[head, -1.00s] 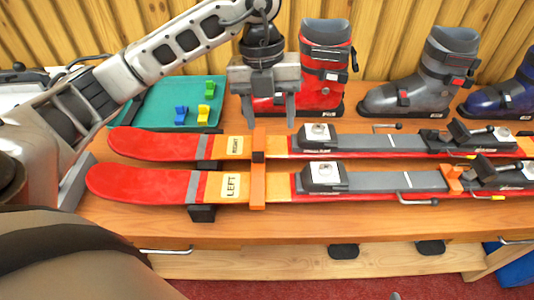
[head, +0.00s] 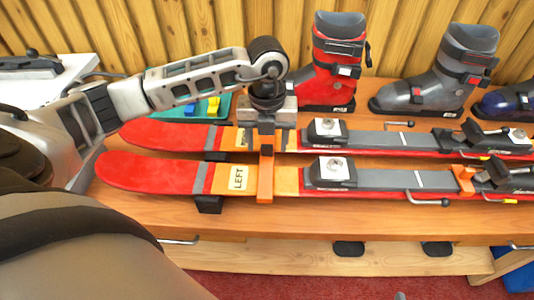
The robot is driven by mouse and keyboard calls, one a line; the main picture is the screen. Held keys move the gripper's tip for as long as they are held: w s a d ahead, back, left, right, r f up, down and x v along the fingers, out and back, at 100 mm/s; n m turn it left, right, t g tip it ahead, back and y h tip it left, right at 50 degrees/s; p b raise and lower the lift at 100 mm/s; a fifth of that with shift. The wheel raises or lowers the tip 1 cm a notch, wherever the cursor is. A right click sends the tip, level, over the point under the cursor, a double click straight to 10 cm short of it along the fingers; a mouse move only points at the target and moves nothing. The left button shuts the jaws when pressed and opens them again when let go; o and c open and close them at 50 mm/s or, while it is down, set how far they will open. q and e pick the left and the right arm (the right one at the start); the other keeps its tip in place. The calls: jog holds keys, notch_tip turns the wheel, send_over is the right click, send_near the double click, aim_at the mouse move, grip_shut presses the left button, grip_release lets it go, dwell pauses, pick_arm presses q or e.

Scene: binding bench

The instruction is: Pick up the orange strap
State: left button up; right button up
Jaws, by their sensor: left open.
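The orange strap (head: 265,186) lies crosswise over the front parts of two red and orange skis, the near one labelled LEFT (head: 150,174). The far part of the strap is hidden behind my left gripper. My left gripper (head: 267,148) points down over the far ski (head: 170,135), with its fingers on either side of the strap's far part. It is open. I cannot tell whether the fingers touch the strap. The far ski's label is mostly covered by the gripper. My right gripper is not in view.
Ski bindings (head: 331,171) stand on both skis, and a smaller orange piece (head: 463,179) sits on the near ski. A red boot (head: 333,75), a grey boot (head: 463,68) and a blue boot stand behind. A green tray (head: 183,115) is behind my left arm. The bench front (head: 330,219) is clear.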

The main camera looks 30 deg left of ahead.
aim_at(267, 146)
pick_arm(q)
jog(key=shift+f, duration=1.5)
jog(key=c, duration=1.1)
jog(key=shift+o, duration=0.2)
jog(key=shift+r, duration=0.15)
jog(key=shift+r, duration=0.3)
notch_tip(267, 146, up, 2)
jog(key=shift+w+r, duration=0.1)
jog(key=s+d+r+p, duration=0.2)
jog(key=s+d+r, duration=0.1)
jog(key=s+r, duration=0.3)
jog(key=s+d+r+p, duration=0.3)
jog(key=s+r, duration=0.3)
jog(key=r, duration=0.4)
jog(key=shift+d+p, duration=0.35)
jog(key=shift+d, duration=0.35)
